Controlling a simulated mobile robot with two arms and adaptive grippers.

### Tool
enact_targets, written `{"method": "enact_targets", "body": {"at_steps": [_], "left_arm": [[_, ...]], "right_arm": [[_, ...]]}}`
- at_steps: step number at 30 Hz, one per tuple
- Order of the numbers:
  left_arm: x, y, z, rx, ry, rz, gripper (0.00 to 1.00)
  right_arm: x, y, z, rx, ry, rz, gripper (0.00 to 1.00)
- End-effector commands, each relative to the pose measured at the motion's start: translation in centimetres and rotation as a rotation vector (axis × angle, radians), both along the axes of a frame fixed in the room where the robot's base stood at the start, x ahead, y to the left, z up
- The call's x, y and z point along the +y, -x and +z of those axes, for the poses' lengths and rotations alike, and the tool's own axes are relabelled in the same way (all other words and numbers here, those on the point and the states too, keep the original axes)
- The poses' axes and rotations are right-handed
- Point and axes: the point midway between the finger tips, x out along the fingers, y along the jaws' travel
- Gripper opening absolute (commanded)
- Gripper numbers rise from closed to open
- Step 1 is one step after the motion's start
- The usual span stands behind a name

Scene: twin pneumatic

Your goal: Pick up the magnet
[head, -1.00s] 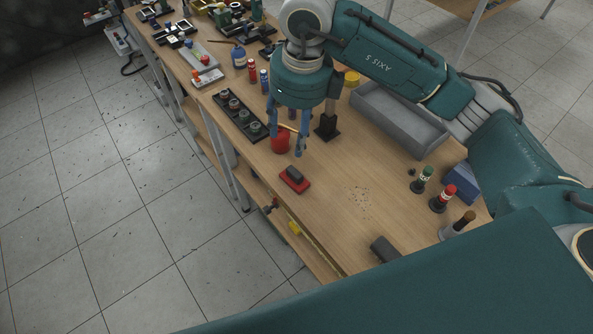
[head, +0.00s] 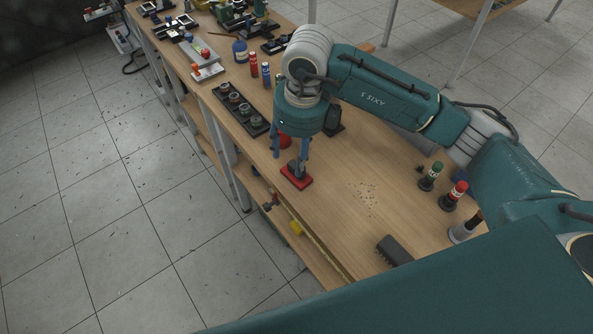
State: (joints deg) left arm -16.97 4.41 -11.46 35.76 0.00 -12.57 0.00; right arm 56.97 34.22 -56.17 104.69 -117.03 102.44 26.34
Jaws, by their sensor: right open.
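The likely magnet is a red block with a dark grip on top (head: 297,182), lying near the front-left edge of the wooden workbench (head: 345,230). My right gripper (head: 290,159) points down above it, with its blue fingers apart. One finger is to the left of the block; the other overlaps its dark grip in the picture. I cannot tell whether they touch. My left gripper is not in view.
A red object (head: 285,141) is partly hidden behind the gripper. A black strip with round parts (head: 240,109) lies to the left. Green-topped (head: 431,177) and red-topped (head: 454,194) pieces stand right. A dark grey block (head: 394,250) lies in front. The middle is mostly clear.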

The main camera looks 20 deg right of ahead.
Motion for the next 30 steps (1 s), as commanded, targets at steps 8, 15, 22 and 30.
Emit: {"method": "enact_targets", "body": {"at_steps": [8, 15, 22, 30], "left_arm": [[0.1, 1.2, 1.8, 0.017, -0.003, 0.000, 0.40], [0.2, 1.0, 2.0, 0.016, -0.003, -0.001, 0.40], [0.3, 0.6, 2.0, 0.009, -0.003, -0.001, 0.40], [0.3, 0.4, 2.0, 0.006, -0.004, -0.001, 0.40]], "right_arm": [[-0.7, 0.2, -3.2, 0.007, 0.002, -0.001, 0.50], [-0.4, -0.2, -5.4, 0.001, 0.001, 0.000, 0.50], [-0.4, -0.2, -5.4, 0.000, 0.000, 0.001, 0.40], [-0.4, -0.3, -5.3, -0.001, 0.000, 0.001, 0.00]]}}
